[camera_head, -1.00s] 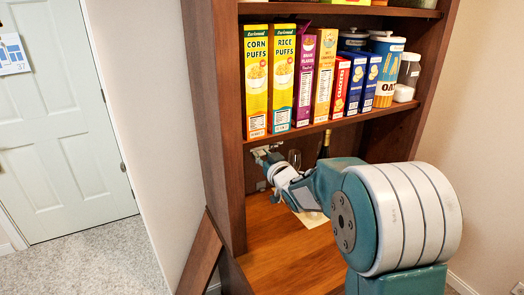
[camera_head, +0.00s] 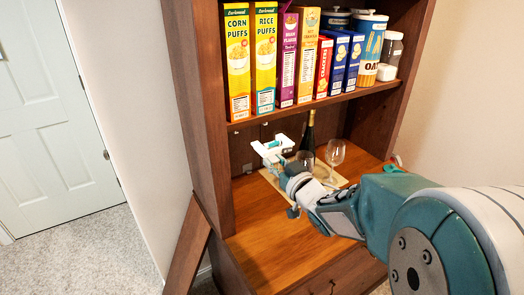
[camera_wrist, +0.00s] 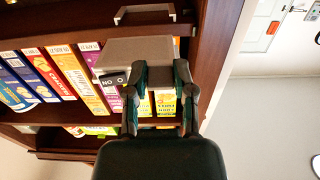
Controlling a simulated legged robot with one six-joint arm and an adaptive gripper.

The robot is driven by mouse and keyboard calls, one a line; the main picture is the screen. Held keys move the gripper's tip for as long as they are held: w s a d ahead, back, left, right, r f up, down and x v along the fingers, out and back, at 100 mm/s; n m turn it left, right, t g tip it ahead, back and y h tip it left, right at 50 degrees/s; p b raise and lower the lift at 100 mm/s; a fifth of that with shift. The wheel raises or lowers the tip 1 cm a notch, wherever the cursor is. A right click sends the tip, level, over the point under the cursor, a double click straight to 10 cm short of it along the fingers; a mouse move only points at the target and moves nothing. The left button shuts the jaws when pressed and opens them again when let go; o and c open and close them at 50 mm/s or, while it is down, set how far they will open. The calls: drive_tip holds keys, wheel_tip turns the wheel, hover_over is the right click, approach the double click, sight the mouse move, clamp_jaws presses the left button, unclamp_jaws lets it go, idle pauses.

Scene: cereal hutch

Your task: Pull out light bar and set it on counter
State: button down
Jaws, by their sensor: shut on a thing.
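The light bar is a pale, boxy piece (camera_head: 271,149) in my gripper (camera_head: 280,160), held in the air above the wooden counter (camera_head: 270,236). In the wrist view the light bar (camera_wrist: 135,52) is grey, with a dark switch label on it. My gripper's fingers (camera_wrist: 158,82) are shut on it from both sides. In the wrist view, a pale bracket-like piece (camera_wrist: 143,12) shows beyond the bar; I cannot tell if it is joined to it. The counter's front left part is bare.
Behind my gripper, a dark bottle (camera_head: 308,132) and a wine glass (camera_head: 335,154) stand on the counter, with a light board (camera_head: 340,181) under the glasses. Above is a shelf (camera_head: 300,107) with several cereal boxes (camera_head: 238,62) and an oats canister (camera_head: 371,50).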

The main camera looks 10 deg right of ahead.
drive_tip(key=v, duration=0.2)
drive_tip(key=shift+s+d, duration=0.15)
drive_tip(key=shift+s, duration=0.2)
drive_tip(key=shift+x, duration=3.55)
